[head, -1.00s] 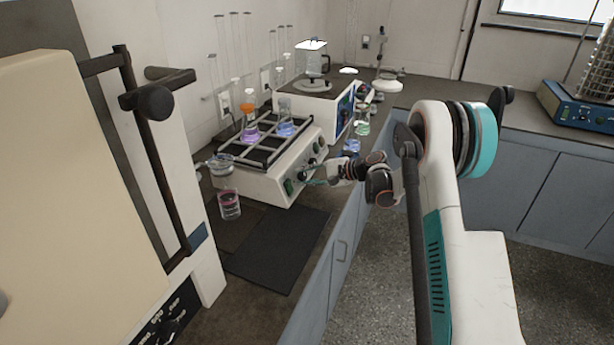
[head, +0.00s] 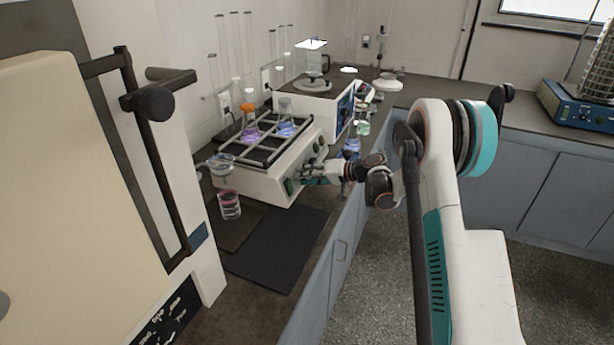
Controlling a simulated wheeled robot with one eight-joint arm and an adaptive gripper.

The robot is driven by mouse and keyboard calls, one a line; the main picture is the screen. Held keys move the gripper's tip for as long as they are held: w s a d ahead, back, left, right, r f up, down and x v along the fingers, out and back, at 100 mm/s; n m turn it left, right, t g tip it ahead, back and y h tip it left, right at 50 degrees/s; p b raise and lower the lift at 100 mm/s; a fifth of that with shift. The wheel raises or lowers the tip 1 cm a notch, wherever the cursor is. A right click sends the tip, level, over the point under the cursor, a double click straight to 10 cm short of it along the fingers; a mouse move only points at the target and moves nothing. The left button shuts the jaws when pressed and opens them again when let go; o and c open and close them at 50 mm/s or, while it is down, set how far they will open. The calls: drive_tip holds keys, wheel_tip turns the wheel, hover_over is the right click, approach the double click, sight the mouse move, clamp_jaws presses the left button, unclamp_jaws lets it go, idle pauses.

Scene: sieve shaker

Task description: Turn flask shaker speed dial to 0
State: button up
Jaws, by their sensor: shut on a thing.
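The flask shaker (head: 262,188) is a white box on the left bench, with a dark platform and metal bars on top. It carries a flask of purple liquid with an orange cap (head: 250,128) and a flask of blue liquid (head: 286,122). Its front panel has dark green dials or buttons, one of them (head: 290,187) at the lower left. My gripper (head: 308,178) is at the front panel, just right of that one, its fingers shut on a panel dial. The fingers cover the dial, so its pointer and setting cannot be read.
A beaker with a reddish rim (head: 230,205) stands left of the shaker, near a glass dish (head: 221,162). A black mat (head: 275,250) lies in front. A second white device (head: 322,100) and small flasks stand behind. A large beige appliance (head: 90,190) fills the left.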

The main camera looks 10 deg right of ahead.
drive_tip(key=n, duration=0.6)
drive_tip(key=shift+n, duration=0.3)
idle(0.4)
drive_tip(key=o, duration=1.1)
drive_tip(key=v, duration=1.2)
drive_tip(key=shift+f, duration=0.15)
